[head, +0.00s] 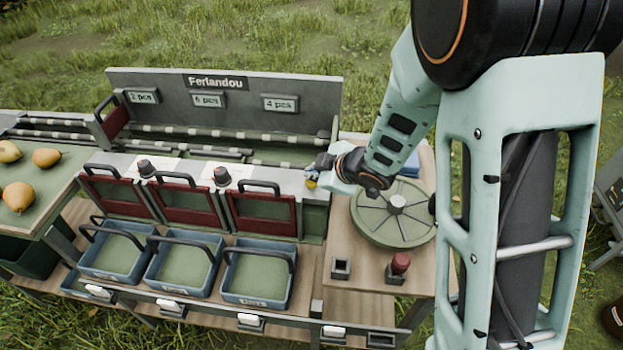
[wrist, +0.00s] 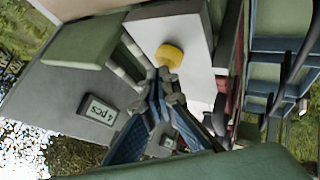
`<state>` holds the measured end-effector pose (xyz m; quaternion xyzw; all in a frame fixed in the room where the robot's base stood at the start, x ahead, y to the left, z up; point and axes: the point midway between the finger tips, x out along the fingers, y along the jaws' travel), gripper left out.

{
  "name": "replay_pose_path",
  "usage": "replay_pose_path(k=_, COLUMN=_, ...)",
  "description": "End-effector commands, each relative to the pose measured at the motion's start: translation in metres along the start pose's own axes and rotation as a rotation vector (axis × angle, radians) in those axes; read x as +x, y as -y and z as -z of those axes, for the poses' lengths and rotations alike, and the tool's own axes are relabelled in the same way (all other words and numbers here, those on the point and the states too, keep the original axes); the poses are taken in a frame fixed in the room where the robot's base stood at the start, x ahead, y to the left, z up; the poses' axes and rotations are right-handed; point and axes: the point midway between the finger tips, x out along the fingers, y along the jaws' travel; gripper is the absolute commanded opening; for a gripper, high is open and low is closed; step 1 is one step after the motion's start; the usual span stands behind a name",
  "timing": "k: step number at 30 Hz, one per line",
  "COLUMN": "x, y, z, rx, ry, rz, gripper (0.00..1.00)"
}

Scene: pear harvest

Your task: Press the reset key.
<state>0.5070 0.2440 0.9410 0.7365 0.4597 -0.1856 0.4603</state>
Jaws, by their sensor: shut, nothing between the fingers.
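A round yellow key (head: 311,184) sits on the grey top of the sorting bench, at its right end. It also shows in the wrist view (wrist: 170,56) on a pale surface, just beyond my fingertips. My gripper (head: 318,169) is over that end of the bench, close to the key. In the wrist view my gripper's fingers (wrist: 166,76) are together with nothing between them, and their tips point at the key. Whether they touch it I cannot tell. No reset lettering is readable on the key.
Red-framed gates (head: 262,210) line the bench front, with blue crates (head: 258,272) below. Black knobs (head: 222,175) stand left of the key. A green round turntable (head: 393,218) and a red-topped peg (head: 400,264) are on the right. Pears (head: 18,196) lie on the left tray.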

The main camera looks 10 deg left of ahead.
Motion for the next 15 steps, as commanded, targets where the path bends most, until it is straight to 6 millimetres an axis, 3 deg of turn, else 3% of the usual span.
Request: replay_pose_path(k=15, x=0.0049, y=0.0037, z=-0.0036, rx=0.000, ry=0.000, rz=0.000, gripper=0.00)
